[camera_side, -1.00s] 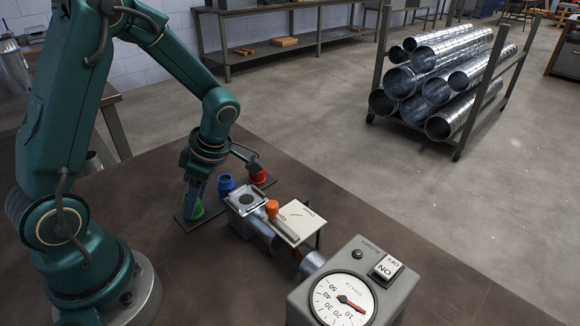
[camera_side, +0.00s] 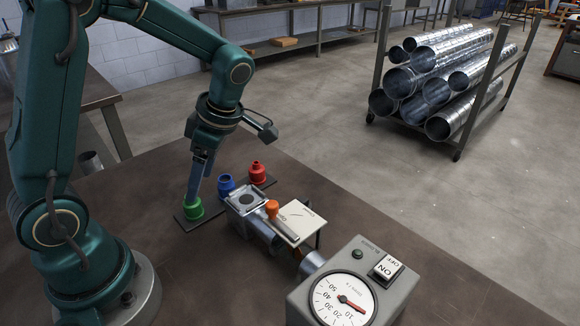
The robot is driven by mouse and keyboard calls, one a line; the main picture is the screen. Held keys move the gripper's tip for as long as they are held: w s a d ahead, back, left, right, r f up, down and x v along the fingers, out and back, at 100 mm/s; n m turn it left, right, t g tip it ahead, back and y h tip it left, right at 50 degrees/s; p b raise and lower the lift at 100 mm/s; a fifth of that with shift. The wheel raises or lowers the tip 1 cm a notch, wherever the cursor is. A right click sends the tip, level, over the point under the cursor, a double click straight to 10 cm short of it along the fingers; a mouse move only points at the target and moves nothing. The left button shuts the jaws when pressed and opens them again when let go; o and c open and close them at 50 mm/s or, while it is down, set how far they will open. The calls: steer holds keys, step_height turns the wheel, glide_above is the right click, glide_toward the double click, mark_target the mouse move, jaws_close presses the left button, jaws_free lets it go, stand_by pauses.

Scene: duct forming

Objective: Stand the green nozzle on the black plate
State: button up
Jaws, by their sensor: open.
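The green nozzle (camera_side: 193,211) stands upright on the left end of the narrow black plate (camera_side: 210,215). The blue nozzle (camera_side: 226,184) and the red nozzle (camera_side: 257,173) stand further along the same plate. My gripper (camera_side: 193,196) points down just above and behind the green nozzle, its fingers open. The fingers overlap the nozzle's top in this view, so I cannot tell whether they touch it.
A metal fixture (camera_side: 246,203) with an orange knob (camera_side: 272,207) and a cream panel (camera_side: 299,222) stands right of the plate. A grey gauge box (camera_side: 355,285) with an ON/OFF switch is in front. The table's front left is clear.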

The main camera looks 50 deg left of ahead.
steer(key=s+d+r+m+t+h, duration=0.1)
steer(key=d+r+m+t, duration=0.3)
steer(key=m, duration=0.9)
steer(key=s+d+r+m+t+h, duration=0.2)
steer(key=d+m, duration=0.4)
steer(key=m, duration=0.6)
steer(key=shift+s+r+m+t, duration=0.4)
steer(key=shift+s+r+t, duration=0.5)
steer(key=shift+s+t, duration=0.3)
